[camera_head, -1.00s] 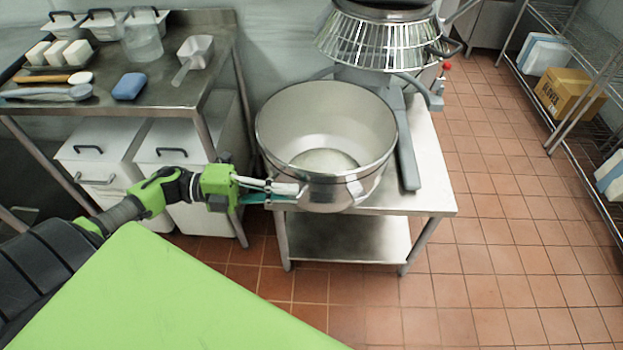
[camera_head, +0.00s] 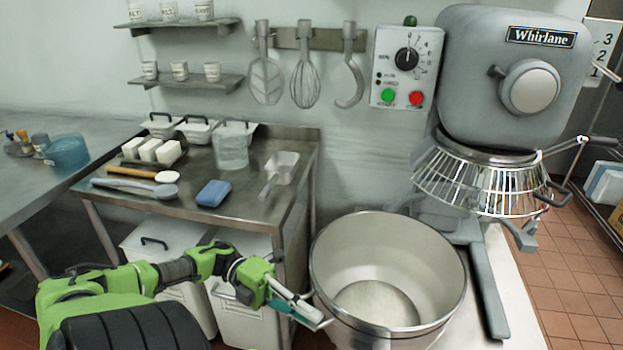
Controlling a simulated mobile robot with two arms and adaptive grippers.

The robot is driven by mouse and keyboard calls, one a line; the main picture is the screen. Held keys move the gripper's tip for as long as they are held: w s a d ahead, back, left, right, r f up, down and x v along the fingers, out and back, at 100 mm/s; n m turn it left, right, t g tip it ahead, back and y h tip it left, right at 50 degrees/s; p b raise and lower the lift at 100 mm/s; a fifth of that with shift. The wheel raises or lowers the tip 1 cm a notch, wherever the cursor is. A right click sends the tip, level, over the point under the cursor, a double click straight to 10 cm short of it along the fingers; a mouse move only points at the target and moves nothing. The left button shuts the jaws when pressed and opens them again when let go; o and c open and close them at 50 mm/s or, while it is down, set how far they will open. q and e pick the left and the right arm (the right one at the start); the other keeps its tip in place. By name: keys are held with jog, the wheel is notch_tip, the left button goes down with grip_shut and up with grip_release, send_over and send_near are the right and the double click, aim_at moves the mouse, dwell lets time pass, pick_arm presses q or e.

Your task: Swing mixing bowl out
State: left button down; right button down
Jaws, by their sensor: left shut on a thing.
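The mixing bowl (camera_head: 440,318), a large open steel bowl with a little pale matter at its bottom, stands at the lower middle right. It is clear of the wire guard (camera_head: 480,185) and sits to the front left of the grey Whirlane mixer (camera_head: 515,85). My left gripper (camera_head: 312,315) reaches in from the left and is shut at the bowl's left side. What it grips there is mostly hidden, likely the bowl's handle. My right gripper is out of view.
A steel side table (camera_head: 225,225) holds a blue sponge (camera_head: 213,193), a scoop (camera_head: 280,170), a clear jug (camera_head: 231,150) and brushes. White bins (camera_head: 165,240) stand beneath it. Utensils hang on the wall above. Tiled floor (camera_head: 575,285) is free at the right.

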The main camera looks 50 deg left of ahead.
pick_arm(q)
jog(key=c, duration=2.2)
grip_release()
jog(key=shift+o, duration=0.2)
jog(key=shift+w, duration=0.1)
jog(key=v, duration=1.2)
